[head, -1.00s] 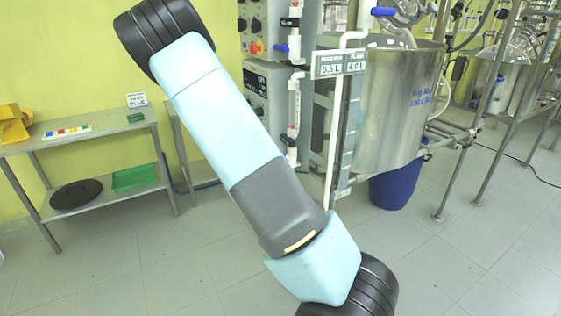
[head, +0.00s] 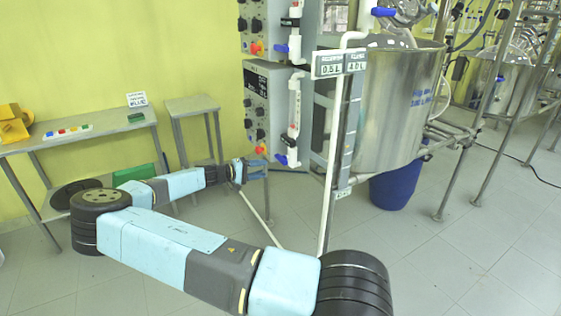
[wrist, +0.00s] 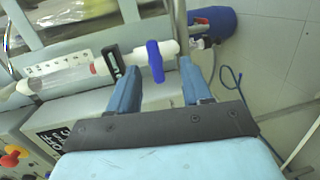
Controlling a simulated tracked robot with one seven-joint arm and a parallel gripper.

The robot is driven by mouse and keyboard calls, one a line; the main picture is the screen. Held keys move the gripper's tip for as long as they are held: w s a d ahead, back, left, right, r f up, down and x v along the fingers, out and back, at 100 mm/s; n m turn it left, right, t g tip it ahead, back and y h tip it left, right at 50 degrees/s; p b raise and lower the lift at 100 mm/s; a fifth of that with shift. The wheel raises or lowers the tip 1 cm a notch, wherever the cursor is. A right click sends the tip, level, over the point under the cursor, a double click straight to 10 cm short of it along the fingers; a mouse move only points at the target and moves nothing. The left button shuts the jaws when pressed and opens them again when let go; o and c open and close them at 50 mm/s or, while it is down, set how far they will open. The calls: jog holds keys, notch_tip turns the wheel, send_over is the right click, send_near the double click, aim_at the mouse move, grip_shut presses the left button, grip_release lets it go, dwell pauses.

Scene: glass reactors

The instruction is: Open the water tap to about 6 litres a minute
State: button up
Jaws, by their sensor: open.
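Two white flow tubes with blue tap handles stand on the control panels in the head view. The upper handle (head: 281,48) is well above my gripper (head: 254,167). The lower handle (head: 281,160) is just right of it. In the wrist view a blue handle (wrist: 155,61) sits across its white pipe (wrist: 138,57), beside a black label (wrist: 112,62). My gripper (wrist: 160,78) is open there, with one finger on each side of the handle's line. The handle appears beyond or near the fingertips; I cannot tell whether they touch. The flow scale (wrist: 60,68) is too small to read.
A steel vessel (head: 393,105) and a blue barrel (head: 393,187) stand to the right. A white upright pipe (head: 330,190) is right of my gripper. A shelf table (head: 75,137) and a small stool-like table (head: 193,105) are left. Open floor lies in front.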

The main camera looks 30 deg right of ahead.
aim_at(279, 160)
jog(key=shift+n+t+h, duration=0.5)
jog(key=shift+t+h, duration=0.2)
jog(key=shift+h, duration=0.1)
jog(key=w+d, duration=0.1)
jog(key=d, duration=0.2)
jog(key=w+d, duration=0.1)
jog(key=d, duration=0.3)
jog(key=w+d, duration=0.1)
jog(key=d, duration=0.3)
jog(key=shift+d+f, duration=0.15)
jog(key=shift+d, duration=0.05)
jog(key=shift+c, duration=0.5)
jog(key=c, duration=0.7)
jog(key=shift+a, duration=0.15)
jog(key=shift+c, duration=0.5)
